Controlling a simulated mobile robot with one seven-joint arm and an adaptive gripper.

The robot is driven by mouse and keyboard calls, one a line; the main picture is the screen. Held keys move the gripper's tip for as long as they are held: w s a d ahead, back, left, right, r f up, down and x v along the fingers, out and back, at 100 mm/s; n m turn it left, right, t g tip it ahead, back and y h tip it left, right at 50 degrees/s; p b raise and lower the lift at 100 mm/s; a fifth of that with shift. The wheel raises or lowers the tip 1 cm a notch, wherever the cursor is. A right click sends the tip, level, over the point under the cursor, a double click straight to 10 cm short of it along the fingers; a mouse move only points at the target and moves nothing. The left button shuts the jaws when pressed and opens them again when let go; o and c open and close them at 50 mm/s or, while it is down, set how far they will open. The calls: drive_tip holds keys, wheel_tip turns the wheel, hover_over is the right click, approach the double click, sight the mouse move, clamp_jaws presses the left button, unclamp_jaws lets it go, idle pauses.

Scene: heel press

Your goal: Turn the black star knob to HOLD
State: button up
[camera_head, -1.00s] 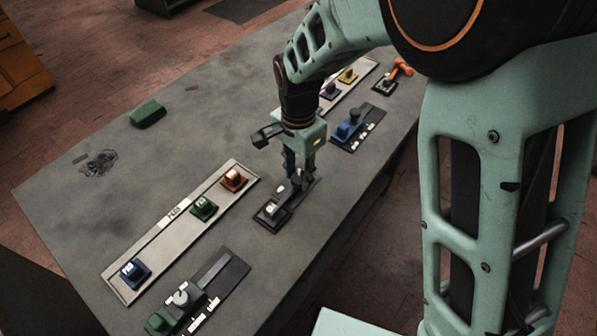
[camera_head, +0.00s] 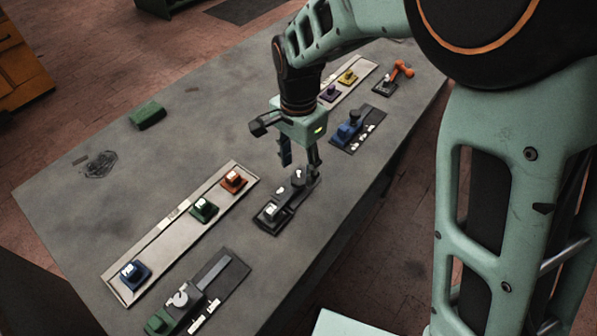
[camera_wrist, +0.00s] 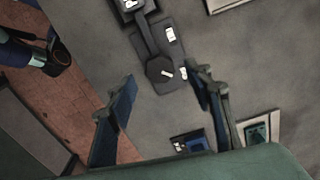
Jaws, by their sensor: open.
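The black star knob (camera_head: 298,178) sits at the far end of a dark plate (camera_head: 268,226) near the middle of the bench. In the wrist view the knob (camera_wrist: 160,70) has a white mark on its right side, facing a small white label (camera_wrist: 183,73). Another white label (camera_wrist: 171,34) is further up the plate; I cannot read either. My gripper (camera_head: 300,162) is open and empty just above the knob, fingers pointing down. In the wrist view its fingertips (camera_wrist: 161,77) lie on either side of the knob, apparently apart from it.
A pale strip (camera_head: 150,246) with blue, green and orange button blocks lies to the left. A green device with a grey knob (camera_head: 180,298) is in front. A blue device (camera_head: 349,131) and an orange-handled lever (camera_head: 398,74) stand farther back. Bare bench (camera_head: 110,205) lies left.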

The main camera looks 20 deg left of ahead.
sight(299, 178)
wheel_tip(299, 178, up, 9)
drive_tip(key=shift+w+f, duration=0.1)
idle(0.8)
